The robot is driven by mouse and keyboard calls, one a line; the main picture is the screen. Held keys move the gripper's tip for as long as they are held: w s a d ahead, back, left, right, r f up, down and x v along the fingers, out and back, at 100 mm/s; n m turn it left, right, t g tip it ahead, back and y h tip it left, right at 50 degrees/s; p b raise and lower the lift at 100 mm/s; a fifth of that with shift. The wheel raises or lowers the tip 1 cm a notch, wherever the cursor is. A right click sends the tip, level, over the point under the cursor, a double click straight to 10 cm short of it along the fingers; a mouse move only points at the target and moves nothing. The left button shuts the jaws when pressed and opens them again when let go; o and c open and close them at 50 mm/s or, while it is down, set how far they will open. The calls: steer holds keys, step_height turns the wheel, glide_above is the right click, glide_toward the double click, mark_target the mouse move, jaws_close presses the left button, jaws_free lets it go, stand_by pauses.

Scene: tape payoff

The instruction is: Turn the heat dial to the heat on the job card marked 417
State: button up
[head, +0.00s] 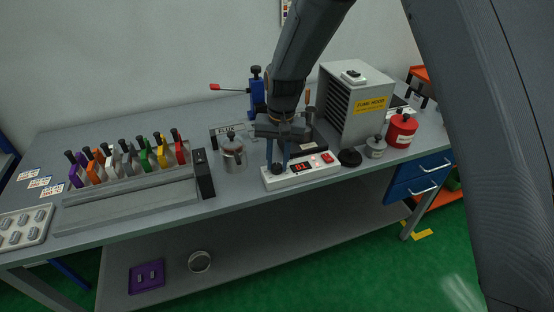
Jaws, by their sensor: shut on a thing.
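The white heat control box (316,174) sits at the front edge of the bench. Its dark round heat dial (278,169) is at the left end, a red-lit display (303,167) is in the middle and a red switch (327,158) is at the right. My gripper (278,160) points down with its blue fingers shut on the dial, partly hiding it. The display digits are too small to read surely. Several small white cards (39,182) lie at the bench's left end; their print is too small to read, so I cannot tell which is 417.
A steel lidded pot (233,153) stands close left of the control box. A grey fume hood (354,105) stands behind right, with a black round thing (350,157), a grey canister (376,147) and a red can (402,129) nearby. A rack of coloured clamps (130,181) is left.

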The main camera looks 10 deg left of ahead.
mark_target(279, 166)
steer(key=m+p, duration=0.1)
steer(key=m, duration=0.5)
steer(key=shift+r, duration=0.1)
stand_by(0.5)
steer(key=shift+a, duration=0.1)
steer(key=o, duration=1)
steer(key=shift+o, duration=0.2)
steer(key=shift+r, duration=0.1)
steer(key=shift+s+d+r+b, duration=0.15)
steer(key=shift+r+b, duration=0.4)
steer(key=shift+r, duration=1.35)
steer(key=shift+d+r+b, duration=0.1)
steer(key=shift+r+b, duration=0.4)
steer(key=shift+r, duration=1.35)
steer(key=shift+d, duration=0.1)
